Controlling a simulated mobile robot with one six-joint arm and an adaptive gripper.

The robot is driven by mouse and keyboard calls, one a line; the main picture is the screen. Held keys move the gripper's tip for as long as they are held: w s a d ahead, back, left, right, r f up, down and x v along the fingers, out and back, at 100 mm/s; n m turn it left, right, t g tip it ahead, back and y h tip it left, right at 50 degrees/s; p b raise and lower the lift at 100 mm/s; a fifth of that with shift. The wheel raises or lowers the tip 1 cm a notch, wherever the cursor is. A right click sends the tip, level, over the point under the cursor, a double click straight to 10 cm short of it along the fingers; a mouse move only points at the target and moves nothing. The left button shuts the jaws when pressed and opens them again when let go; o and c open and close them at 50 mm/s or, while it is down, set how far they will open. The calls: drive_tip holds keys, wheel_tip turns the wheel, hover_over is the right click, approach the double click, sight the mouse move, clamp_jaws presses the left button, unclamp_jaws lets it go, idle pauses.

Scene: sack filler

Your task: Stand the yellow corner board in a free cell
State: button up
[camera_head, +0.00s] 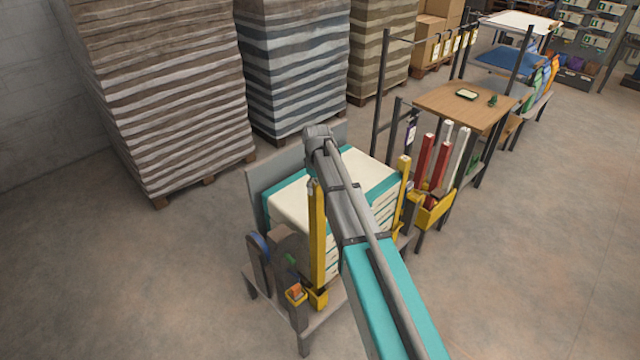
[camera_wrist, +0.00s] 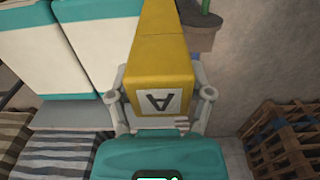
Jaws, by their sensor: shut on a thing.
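A tall yellow corner board (camera_head: 317,235) is upright at the near left corner of the white-and-teal sack stack (camera_head: 300,200). Its lower end is close to a small yellow foot (camera_head: 318,299); I cannot tell whether they touch. In the head view the gripper's fingers are hidden by my arm. A yellow holder (camera_head: 433,211) to the right has cells with red and white boards standing in them.
Another yellow upright (camera_head: 403,178) stands at the right side of the sacks. A small yellow box with orange contents (camera_head: 295,294) sits at the bench's front. Striped stacks (camera_head: 165,95) rise behind left. A wooden table (camera_head: 465,105) is beyond the holder. The right floor is clear.

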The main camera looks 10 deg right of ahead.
drive_tip(key=shift+d, duration=0.15)
drive_tip(key=s+d, duration=1.3)
drive_tip(key=s, duration=0.5)
drive_tip(key=shift+d, duration=0.15)
idle(1.1)
idle(0.4)
wheel_tip(320, 180, down, 4)
drive_tip(key=b, duration=0.4)
drive_tip(key=shift+s, duration=0.1)
idle(0.5)
